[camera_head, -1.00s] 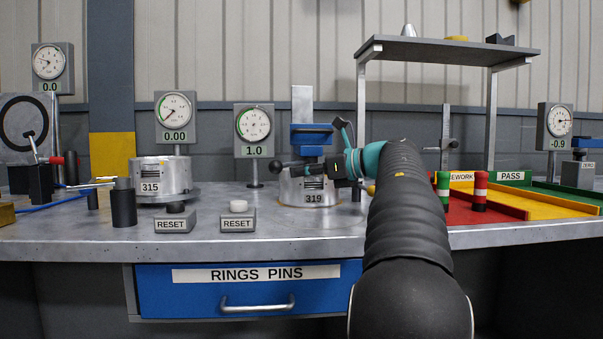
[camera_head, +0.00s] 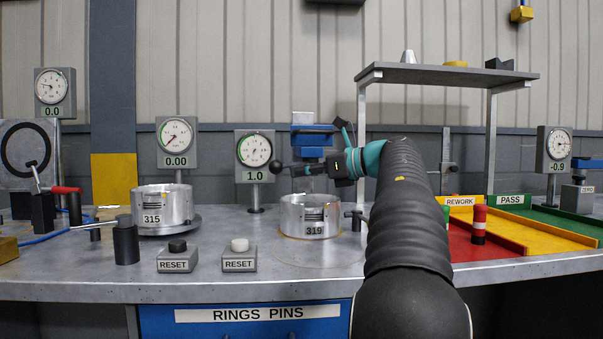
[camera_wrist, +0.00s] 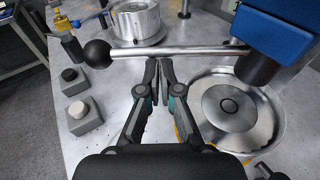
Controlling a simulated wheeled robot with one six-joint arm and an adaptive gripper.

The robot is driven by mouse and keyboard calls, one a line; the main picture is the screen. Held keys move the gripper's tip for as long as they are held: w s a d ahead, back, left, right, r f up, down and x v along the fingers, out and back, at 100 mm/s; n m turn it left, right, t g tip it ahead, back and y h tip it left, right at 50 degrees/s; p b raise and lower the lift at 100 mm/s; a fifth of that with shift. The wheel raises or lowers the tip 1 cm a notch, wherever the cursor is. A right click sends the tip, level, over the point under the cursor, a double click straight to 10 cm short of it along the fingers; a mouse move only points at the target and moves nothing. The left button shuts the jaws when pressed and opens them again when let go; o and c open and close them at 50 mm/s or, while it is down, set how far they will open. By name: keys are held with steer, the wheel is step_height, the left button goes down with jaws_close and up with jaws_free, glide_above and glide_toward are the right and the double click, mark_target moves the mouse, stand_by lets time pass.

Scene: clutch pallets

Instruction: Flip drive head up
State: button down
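The drive head (camera_head: 312,140) is a blue block with a dark underside, raised clear above the silver housing marked 319 (camera_head: 310,218). It also shows at the upper right of the wrist view (camera_wrist: 275,35). A steel lever bar (camera_wrist: 190,50) runs left from it to a black ball knob (camera_wrist: 97,54). My gripper (camera_wrist: 159,64) has its fingers close together with nothing seen between them. The fingertips are at the underside of the bar, apparently touching it. In the head view my gripper (camera_head: 335,166) is right of the knob and partly hides the bar.
The open housing (camera_wrist: 235,110) lies below right of my fingers. Another housing, 315 (camera_head: 160,208), stands left. Two RESET button boxes (camera_head: 178,256) (camera_head: 239,256) are near the front edge. A shelf (camera_head: 445,75) and coloured trays (camera_head: 520,230) are at right.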

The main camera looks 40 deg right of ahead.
steer(key=s+d+f+b, duration=0.2)
steer(key=s+d, duration=0.3)
steer(key=s, duration=0.5)
steer(key=shift+s+b, duration=0.15)
steer(key=shift+b, duration=0.45)
